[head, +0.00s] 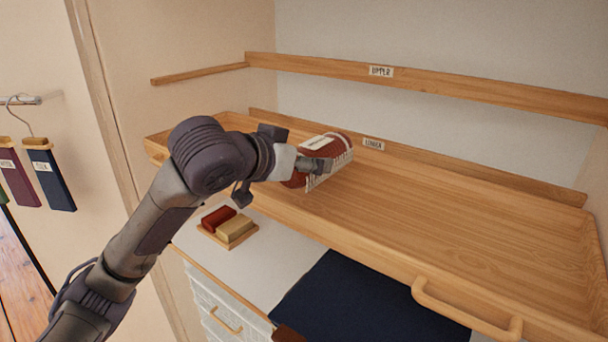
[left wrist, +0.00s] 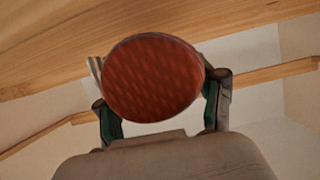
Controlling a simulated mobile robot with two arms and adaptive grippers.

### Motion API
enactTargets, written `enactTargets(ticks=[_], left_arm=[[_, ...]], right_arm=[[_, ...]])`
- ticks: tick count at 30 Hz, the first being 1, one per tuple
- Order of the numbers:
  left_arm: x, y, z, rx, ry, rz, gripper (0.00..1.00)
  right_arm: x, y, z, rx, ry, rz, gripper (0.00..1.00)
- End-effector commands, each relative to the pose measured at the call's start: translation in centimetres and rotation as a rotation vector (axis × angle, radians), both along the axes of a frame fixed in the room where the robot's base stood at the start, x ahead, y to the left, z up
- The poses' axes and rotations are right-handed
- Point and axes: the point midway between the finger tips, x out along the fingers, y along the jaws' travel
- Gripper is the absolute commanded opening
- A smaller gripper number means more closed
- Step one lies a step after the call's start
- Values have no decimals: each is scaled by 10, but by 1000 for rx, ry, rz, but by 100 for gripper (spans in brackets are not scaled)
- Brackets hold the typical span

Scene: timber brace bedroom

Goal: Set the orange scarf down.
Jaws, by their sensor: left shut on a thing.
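The orange scarf (head: 343,146) is a rust-orange roll with a pale label band and a white fringe. My left gripper (head: 316,165) is shut on it, over the left part of the wooden pull-out tray (head: 430,225) labelled LOWER. I cannot tell whether the scarf touches the tray floor. In the left wrist view the round, patterned end of the scarf (left wrist: 152,78) sits between the two fingers, and the fingertips are partly hidden behind it. My right gripper is in neither view.
A wooden rail labelled UPPER (head: 430,85) runs above the tray. The tray's middle and right are empty; it has a front handle (head: 465,315). Below lie a small holder with red and tan blocks (head: 237,230) and a dark blue cloth (head: 360,300).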

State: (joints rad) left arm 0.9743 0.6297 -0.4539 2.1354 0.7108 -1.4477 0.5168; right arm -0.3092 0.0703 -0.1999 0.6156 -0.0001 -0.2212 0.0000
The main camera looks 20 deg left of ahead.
Motion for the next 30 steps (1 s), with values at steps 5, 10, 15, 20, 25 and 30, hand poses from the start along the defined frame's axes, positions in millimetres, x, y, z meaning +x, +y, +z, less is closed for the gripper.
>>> enactTargets(ticks=[5,10,15,20,25,30], left_arm=[[1,3,-17,0,3,0,29],[1,3,-38,0,1,0,29],[1,3,-41,0,-3,0,29],[1,3,-42,0,-3,0,29],[1,3,-43,0,-1,0,91],[1,3,-43,0,-1,0,93]], right_arm=[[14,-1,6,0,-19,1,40],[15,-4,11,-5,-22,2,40],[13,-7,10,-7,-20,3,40],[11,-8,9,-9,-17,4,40],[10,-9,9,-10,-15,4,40],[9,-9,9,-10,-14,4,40]])
